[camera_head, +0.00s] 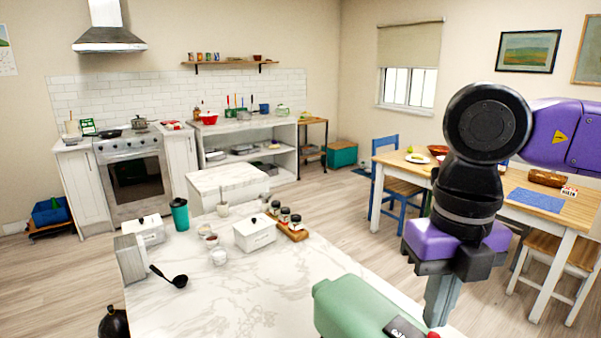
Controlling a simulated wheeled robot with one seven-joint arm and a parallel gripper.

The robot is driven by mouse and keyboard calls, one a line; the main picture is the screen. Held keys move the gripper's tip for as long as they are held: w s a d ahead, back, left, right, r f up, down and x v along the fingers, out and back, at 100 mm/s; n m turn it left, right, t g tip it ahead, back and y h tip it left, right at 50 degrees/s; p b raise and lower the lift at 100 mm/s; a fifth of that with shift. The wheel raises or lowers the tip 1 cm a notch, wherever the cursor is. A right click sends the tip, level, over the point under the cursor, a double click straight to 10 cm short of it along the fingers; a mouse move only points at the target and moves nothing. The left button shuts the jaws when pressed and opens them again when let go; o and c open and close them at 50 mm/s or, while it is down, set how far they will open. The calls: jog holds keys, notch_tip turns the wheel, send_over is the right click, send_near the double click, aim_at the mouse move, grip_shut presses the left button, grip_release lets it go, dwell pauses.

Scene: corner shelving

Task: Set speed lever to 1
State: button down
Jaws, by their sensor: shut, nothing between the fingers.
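A mint-green appliance (352,306), rounded like a stand mixer, is at the bottom of the view on the near marble counter. A dark panel (403,328) with small light marks is on its right side. A small red knob (433,335) shows at the bottom edge beside it; I cannot tell whether it is the speed lever. The lever's setting cannot be read. My gripper (437,318) points down, shut and empty, just above and right of the appliance in the picture. I cannot tell whether its fingertips touch anything.
The marble counter (235,290) holds white boxes, a black ladle (170,277), a green tumbler (180,214) and a spice tray (292,229) beyond the appliance. A wooden dining table (390,162) stands at right. Floor shows between counter and table.

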aim_at(430, 333)
jog(key=shift+r+p, duration=0.75)
jog(key=shift+r, duration=1.1)
